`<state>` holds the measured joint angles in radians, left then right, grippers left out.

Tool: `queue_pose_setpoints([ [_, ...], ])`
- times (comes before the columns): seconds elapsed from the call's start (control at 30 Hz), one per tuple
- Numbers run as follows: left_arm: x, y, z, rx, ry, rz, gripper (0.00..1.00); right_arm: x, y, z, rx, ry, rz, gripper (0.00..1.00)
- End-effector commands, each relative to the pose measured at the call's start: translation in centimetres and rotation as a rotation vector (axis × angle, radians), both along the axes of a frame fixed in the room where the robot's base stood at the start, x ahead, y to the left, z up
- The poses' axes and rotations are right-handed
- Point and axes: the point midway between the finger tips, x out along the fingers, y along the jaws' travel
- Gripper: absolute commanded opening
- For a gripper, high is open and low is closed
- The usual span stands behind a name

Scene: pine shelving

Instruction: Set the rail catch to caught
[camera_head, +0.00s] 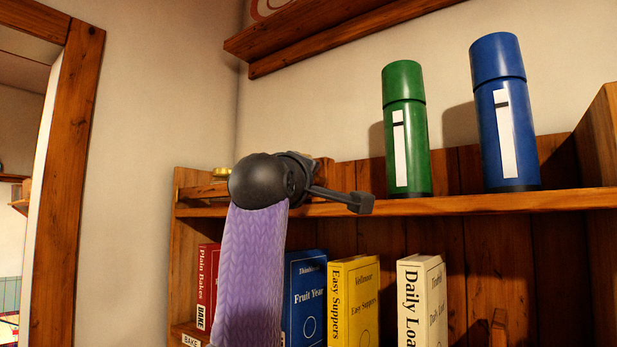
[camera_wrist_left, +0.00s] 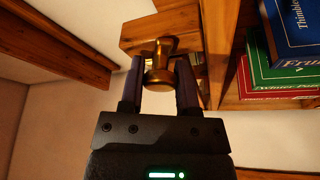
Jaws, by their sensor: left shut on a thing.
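A brass knob (camera_wrist_left: 160,66) stands out from a wooden block (camera_wrist_left: 165,30) in the left wrist view; it looks like the rail catch. My left gripper (camera_wrist_left: 160,80) is shut on this knob, with one dark finger on each side. In the head view my left arm, with its purple sleeve and black wrist, rises in front of the shelf's left end and hides the fingertips. A small brass part (camera_head: 222,172) shows just left of the wrist. I cannot tell from the frames whether the catch is caught. My right gripper is in neither view.
A green flask (camera_head: 406,130) and a blue flask (camera_head: 505,115) stand on the shelf board (camera_head: 470,204) to the right. Several books, among them a yellow one (camera_head: 353,300), stand below. A wall shelf (camera_head: 320,35) hangs above. A wooden door frame (camera_head: 65,170) is left.

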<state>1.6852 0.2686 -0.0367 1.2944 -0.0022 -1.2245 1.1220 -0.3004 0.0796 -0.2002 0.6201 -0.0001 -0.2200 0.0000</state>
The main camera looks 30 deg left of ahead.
Motion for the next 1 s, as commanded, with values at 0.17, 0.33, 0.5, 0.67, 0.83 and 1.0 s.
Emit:
queue_pose_setpoints([
  [0.17, 0.0, 0.0, 0.2, -0.155, 0.01, -0.001, 0.0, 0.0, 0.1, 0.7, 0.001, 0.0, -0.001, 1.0],
  [0.33, 0.0, 0.0, 0.1, -0.284, 0.023, 0.0, 0.0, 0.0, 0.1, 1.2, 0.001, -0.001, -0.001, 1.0],
  [0.5, 0.0, 0.0, 0.0, -0.384, 0.032, 0.001, 0.0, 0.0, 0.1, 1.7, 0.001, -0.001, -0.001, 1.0],
  [0.67, 0.0, 0.1, 0.0, -0.448, 0.036, 0.002, 0.0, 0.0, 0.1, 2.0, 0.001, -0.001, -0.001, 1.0],
  [0.83, 0.0, 0.1, -0.1, -0.487, 0.04, 0.002, 0.0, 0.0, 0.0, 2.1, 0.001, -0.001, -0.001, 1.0],
  [1.0, 0.0, 0.1, -0.2, -0.503, 0.041, 0.003, 0.0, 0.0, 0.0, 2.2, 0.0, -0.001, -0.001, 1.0],
])
